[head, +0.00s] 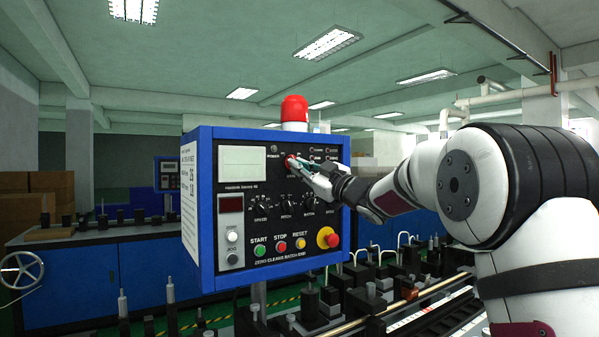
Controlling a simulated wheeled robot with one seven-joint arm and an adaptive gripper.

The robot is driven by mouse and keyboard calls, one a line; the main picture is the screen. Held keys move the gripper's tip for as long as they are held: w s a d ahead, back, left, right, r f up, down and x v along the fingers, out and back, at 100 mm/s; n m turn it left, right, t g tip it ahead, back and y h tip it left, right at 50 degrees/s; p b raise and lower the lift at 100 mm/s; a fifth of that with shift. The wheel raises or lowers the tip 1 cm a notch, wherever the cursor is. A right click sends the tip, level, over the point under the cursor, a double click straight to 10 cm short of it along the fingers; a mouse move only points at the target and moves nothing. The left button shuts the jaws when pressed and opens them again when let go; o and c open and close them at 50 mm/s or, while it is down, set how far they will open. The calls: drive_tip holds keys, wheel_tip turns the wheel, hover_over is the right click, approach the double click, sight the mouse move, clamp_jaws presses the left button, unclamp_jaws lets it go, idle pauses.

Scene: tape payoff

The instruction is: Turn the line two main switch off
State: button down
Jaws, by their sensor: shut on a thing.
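The blue-framed control box (205,215) with a black front panel stands in the middle of the head view.
Below are small dials (286,201), a green start button (260,251), a red stop button (281,247) and a yellow-based red emergency button (328,237). A red beacon (294,109) tops the box. Machinery with upright parts (370,295) fills the space below.

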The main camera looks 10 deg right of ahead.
drive_tip(key=shift+r+n+g+y, duration=0.15)
drive_tip(key=shift+n+g, duration=0.1)
drive_tip(key=shift+n, duration=0.55)
drive_tip(key=shift+r+n+g+y, duration=0.15)
drive_tip(key=shift+n+g, duration=0.1)
drive_tip(key=shift+n, duration=0.55)
drive_tip(key=c, duration=1.7)
unclamp_jaws()
drive_tip(key=shift+f, duration=0.2)
drive_tip(key=v, duration=1.2)
drive_tip(key=shift+d, duration=0.1)
drive_tip(key=shift+w, duration=0.1)
